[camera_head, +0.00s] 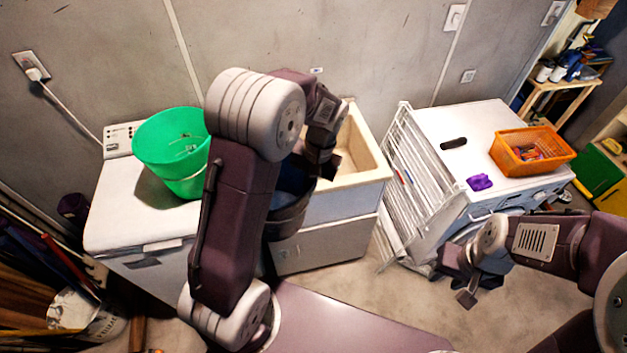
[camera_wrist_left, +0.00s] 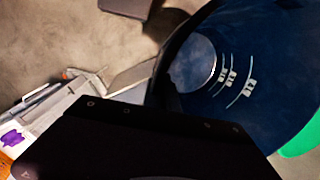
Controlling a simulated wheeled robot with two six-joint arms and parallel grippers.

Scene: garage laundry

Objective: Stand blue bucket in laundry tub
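The blue bucket (camera_head: 287,213) is dark and partly hidden behind my left arm, at the front left of the laundry tub. The left wrist view looks into its blue inside (camera_wrist_left: 255,60), with white scale marks. My left gripper (camera_head: 320,165) is at the bucket's rim and appears shut on it; its fingertips are mostly hidden. The laundry tub (camera_head: 372,165) is a cream basin on a white cabinet; its left part is hidden by my arm. The bucket appears held up beside the tub, not inside it. My right gripper (camera_head: 467,283) is open and empty, low at the right.
A green bucket (camera_head: 160,150) stands on a white appliance (camera_head: 125,215) left of the tub. A white drying rack (camera_head: 408,190) leans right of the tub, against a washer (camera_head: 440,120) carrying an orange basket (camera_head: 550,160) and a purple object (camera_head: 479,182).

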